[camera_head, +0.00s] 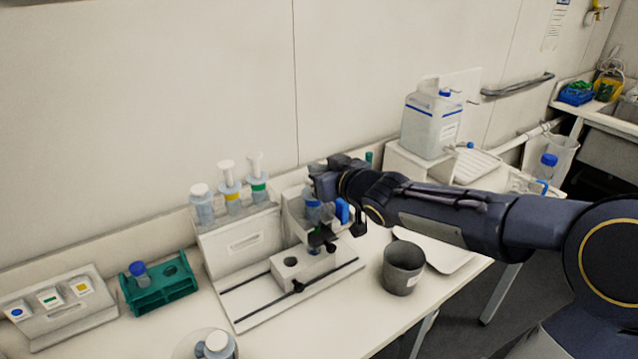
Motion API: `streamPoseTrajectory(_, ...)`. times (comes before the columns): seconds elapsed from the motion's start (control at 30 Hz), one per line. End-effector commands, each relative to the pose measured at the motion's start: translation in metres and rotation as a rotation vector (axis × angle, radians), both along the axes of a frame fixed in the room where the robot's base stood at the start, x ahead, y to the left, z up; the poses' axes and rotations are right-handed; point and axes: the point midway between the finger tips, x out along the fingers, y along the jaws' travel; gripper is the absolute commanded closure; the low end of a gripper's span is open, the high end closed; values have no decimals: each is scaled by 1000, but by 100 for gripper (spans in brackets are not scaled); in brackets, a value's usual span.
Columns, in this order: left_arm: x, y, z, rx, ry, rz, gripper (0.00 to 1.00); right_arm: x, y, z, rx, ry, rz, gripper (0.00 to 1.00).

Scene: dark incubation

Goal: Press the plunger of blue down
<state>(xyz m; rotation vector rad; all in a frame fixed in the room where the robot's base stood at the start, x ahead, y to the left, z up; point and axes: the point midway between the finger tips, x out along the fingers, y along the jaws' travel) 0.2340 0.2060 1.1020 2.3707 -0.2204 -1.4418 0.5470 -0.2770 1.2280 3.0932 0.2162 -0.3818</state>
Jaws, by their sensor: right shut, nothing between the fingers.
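My right gripper (323,239) reaches in from the right over the white stand in the middle of the bench. Its dark fingertips are shut and empty. A blue-banded bottle (312,207) stands close behind the fingertips, its top hidden by my wrist, so I cannot tell whether its plunger is touched. A bright blue part (342,210) shows just right of it. Left of it, bottles with a yellow band (232,194) and a green band (258,182) stand on the stand with white plungers raised. My left gripper is not in view.
A white slotted fixture (250,299) lies in front of the stand. A grey cup (403,268) stands to its right. A green rack (157,288) with a blue-capped tube and a panel with coloured labels (62,305) are at left. A large jug (430,126) stands behind my arm.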

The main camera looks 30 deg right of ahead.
Motion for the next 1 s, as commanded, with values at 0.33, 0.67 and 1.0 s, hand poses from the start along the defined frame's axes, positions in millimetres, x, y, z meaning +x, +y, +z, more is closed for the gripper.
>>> streamPoseTrajectory(0.33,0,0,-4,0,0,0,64,0,0,-8,0,-1,-1,100)
streamPoseTrajectory(0.67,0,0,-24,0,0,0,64,0,0,-31,1,0,1,100)
streamPoseTrajectory(1.0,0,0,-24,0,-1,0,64,0,0,-32,1,1,-1,100)
